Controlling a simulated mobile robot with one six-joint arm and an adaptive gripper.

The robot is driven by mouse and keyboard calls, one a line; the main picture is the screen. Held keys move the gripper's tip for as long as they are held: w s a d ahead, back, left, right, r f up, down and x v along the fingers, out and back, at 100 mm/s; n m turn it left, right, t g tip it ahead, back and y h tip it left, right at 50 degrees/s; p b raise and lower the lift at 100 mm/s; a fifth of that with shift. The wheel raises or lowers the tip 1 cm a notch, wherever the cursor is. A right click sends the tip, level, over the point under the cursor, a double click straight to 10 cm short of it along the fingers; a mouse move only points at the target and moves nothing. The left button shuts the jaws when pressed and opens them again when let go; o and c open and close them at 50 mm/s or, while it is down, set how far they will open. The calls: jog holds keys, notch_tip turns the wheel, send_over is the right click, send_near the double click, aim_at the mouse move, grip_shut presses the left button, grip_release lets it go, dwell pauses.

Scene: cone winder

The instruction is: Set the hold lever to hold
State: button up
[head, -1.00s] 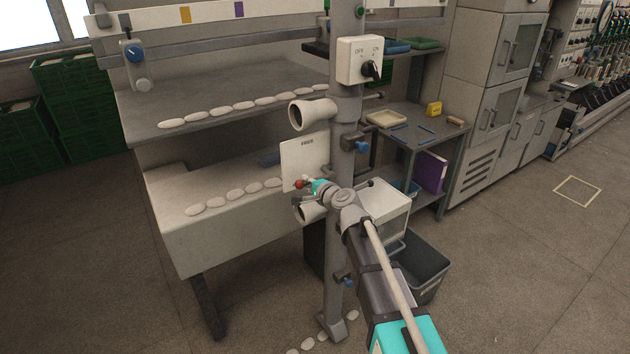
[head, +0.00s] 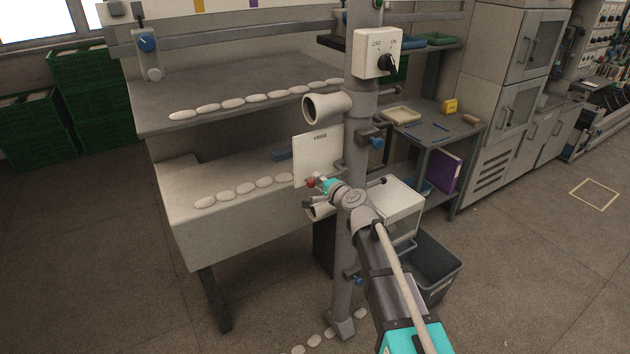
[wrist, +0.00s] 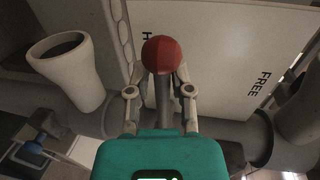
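The hold lever ends in a red ball knob (wrist: 161,55) on a dark shaft, in the middle of the wrist view. The knob also shows small in the head view (head: 311,183), in front of the white label plate (head: 317,157). In the wrist view the plate (wrist: 215,60) carries FREE at right and a word starting with H at left, mostly hidden behind the knob and fingers. My gripper (wrist: 161,72) has its fingertips against both sides of the knob. It also shows in the head view (head: 321,185).
The grey post (head: 366,100) carries an off/on switch box (head: 377,52) and a cream funnel-like guide (head: 325,106) above the plate. A grey bin (head: 432,270) stands beside my arm. A bench with pale oval pieces (head: 220,105) is at left. Floor at right is open.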

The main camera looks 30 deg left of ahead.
jog(key=shift+o, duration=1)
